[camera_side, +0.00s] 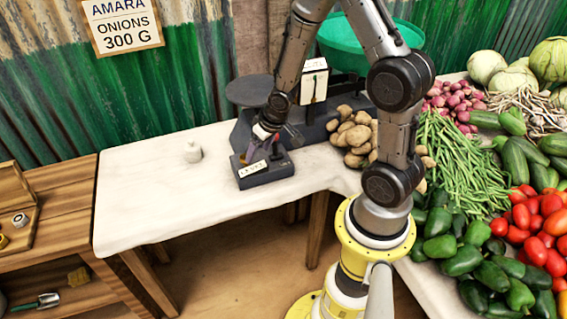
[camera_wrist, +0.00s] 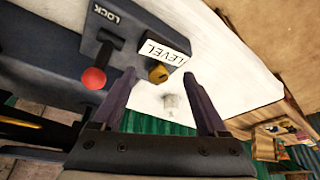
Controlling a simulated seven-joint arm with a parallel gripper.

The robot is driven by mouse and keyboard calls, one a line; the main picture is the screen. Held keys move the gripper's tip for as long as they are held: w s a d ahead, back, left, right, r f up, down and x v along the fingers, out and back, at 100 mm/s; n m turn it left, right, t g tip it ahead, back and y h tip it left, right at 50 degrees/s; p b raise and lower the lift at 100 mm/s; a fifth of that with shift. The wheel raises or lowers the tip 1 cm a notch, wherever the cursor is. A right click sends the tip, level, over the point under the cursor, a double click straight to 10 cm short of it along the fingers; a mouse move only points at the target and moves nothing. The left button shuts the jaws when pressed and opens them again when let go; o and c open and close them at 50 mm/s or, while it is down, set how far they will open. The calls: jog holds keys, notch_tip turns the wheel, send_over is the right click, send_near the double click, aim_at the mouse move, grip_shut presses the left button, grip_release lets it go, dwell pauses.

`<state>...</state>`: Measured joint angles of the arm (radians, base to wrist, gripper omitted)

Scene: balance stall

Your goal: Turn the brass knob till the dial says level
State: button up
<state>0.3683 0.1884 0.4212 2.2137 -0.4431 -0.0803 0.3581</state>
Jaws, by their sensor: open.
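The brass knob (camera_wrist: 158,73) sticks out of a dark grey base beside a white LEVEL label (camera_wrist: 165,52) in the wrist view. My gripper (camera_wrist: 158,76) is open, with one finger on each side of the knob in that view; I cannot tell whether either finger touches it. In the side view, my gripper (camera_side: 257,148) is low over the dark base block (camera_side: 268,175), and the knob is hard to make out there. The balance's white dial housing (camera_side: 314,80) stands behind; its reading is too small to tell.
A red-balled lever (camera_wrist: 94,78) marked LOCK is close to the knob. A round grey pan (camera_side: 250,90) is behind my gripper. A small white weight (camera_side: 193,152) stands on the cloth-covered table (camera_side: 150,200). Potatoes (camera_side: 352,135) lie right of the balance. The table's left is mostly clear.

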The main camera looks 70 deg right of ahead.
jog(key=s+a, duration=0.2)
jog(key=s, duration=0.6)
jog(key=shift+s+a, duration=0.15)
jog(key=shift+a, duration=0.05)
jog(key=w+a+r+n+t, duration=0.1)
jog(key=w+a+r+t, duration=0.15)
jog(key=r, duration=0.75)
jog(key=w+a+r+n+t, duration=0.15)
jog(key=a+r, duration=0.25)
jog(key=r, duration=0.6)
jog(key=s+a+r+g, duration=0.1)
jog(key=s, duration=0.6)
jog(key=s+a+r+g+y, duration=0.1)
jog(key=s+a, duration=0.1)
jog(key=s, duration=0.4)
jog(key=shift+s+a+r+n+g, duration=0.25)
jog(key=shift+s+a+n+g, duration=0.05)
jog(key=shift+s+n, duration=0.05)
dwell(0.9)
